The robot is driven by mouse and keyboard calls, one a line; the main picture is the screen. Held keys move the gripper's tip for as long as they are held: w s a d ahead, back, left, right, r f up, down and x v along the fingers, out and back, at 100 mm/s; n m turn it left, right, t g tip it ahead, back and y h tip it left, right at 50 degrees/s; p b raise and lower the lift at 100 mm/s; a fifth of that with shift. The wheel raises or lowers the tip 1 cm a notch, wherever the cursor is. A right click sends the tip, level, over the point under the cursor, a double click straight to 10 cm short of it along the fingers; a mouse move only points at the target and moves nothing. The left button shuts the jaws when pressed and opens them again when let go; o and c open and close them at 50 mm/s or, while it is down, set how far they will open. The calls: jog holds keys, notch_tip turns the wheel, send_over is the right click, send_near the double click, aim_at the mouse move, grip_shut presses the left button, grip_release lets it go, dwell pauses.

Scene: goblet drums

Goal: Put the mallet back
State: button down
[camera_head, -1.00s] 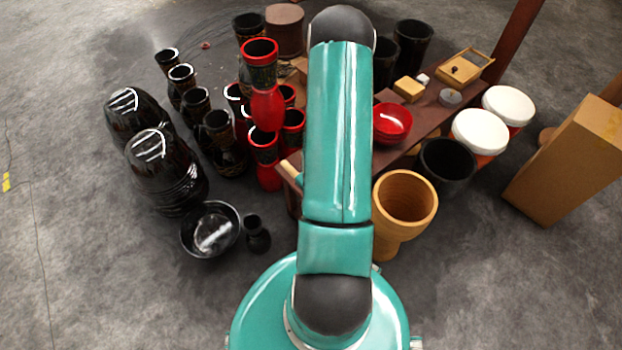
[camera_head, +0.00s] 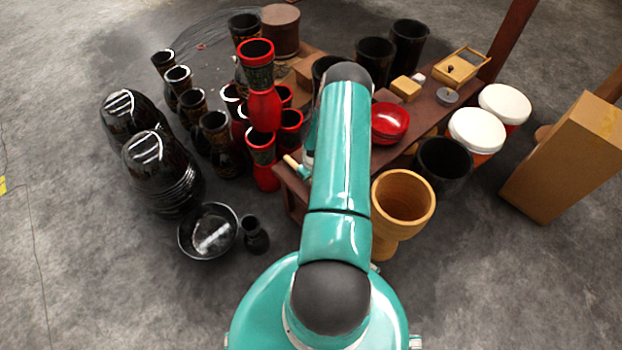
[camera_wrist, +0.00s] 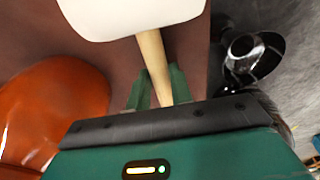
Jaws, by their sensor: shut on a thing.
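The mallet shows in the wrist view, with a white head (camera_wrist: 135,14) at the top and a pale wooden handle (camera_wrist: 152,62) running down between my green fingers. My gripper (camera_wrist: 157,88) is shut on the handle. The head lies over or above the brown bench top (camera_wrist: 105,58); I cannot tell whether it touches. In the head view my arm hides the mallet's head and most of my gripper. A short pale wooden stick (camera_head: 291,162), apparently the handle end, sticks out left of my arm above the bench's near left corner.
Red goblet drums (camera_head: 261,95) and several black ones crowd the left. A wooden goblet drum (camera_head: 403,200) and white-topped drums (camera_head: 477,130) stand at the right. A black bowl (camera_head: 208,231) lies on the floor.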

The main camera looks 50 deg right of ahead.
jog(key=shift+f, duration=0.25)
jog(key=c, duration=1.2)
grip_release()
jog(key=shift+f, duration=0.15)
jog(key=shift+c, duration=0.2)
notch_tip(320, 180, up, 12)
jog(key=w+a+r+h, duration=0.1)
jog(key=w+a+r, duration=0.2)
jog(key=a+r, duration=0.55)
jog(key=w+a+r+n+t+h, duration=0.1)
jog(key=w+a+r, duration=0.15)
jog(key=r, duration=1.05)
jog(key=w+a+r, duration=0.2)
jog(key=a+r, duration=0.4)
jog(key=r, duration=0.4)
jog(key=s+a+r+t, duration=0.1)
jog(key=s+a+r, duration=0.2)
jog(key=a+r, duration=0.35)
jog(key=s+a+r+t, duration=0.1)
jog(key=s+a+r, duration=0.1)
jog(key=a+r, duration=0.5)
jog(key=s+a+r+n+t+y, duration=0.1)
jog(key=s+a+r+y, duration=0.1)
jog(key=s+a, duration=0.8)
jog(key=shift+a+r+n+t, duration=0.3)
jog(key=shift+a+r+t, duration=0.15)
jog(key=shift+r, duration=0.4)
